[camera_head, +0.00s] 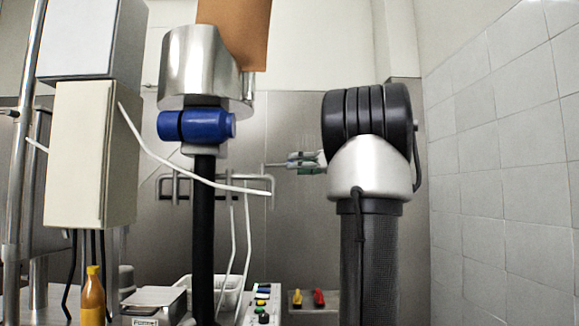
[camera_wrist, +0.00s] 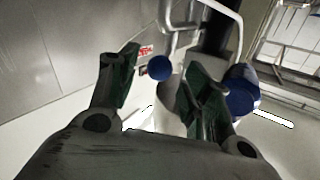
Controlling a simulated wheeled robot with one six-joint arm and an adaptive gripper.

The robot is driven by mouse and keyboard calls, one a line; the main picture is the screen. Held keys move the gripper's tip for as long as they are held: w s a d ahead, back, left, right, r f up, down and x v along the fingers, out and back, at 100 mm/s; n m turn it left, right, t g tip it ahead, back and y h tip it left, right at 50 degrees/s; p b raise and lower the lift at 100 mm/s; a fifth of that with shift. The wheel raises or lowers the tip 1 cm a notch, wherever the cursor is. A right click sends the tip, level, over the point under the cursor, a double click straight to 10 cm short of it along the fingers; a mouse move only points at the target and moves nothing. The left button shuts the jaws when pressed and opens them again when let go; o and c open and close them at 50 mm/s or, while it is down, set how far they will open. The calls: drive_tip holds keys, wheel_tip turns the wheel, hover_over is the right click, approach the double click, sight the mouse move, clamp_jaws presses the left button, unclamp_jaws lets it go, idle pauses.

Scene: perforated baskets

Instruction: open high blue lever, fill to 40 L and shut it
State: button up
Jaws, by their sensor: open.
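My gripper (camera_head: 290,161) is open and points left in the head view, with green pads on its fingers. In the wrist view my gripper (camera_wrist: 160,62) spreads around the line of sight to a blue ball-shaped knob (camera_wrist: 159,68). The knob shows between the fingers; I cannot tell its distance or whether it tops the blue lever. A blue cylinder (camera_head: 197,125) sits below a chrome housing on a black post in the head view. A blue rounded part (camera_wrist: 240,88) also shows right of the right finger. I see no litre reading, and no grip on anything.
A white basket (camera_head: 232,283), a button box (camera_head: 262,303) and red (camera_head: 319,298) and yellow (camera_head: 297,299) levers stand low. An orange bottle (camera_head: 93,297) stands left. A tiled wall (camera_head: 505,170) bounds the right.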

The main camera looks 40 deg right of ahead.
sight(278, 165)
drive_tip(key=shift+x, duration=1.7)
clamp_jaws()
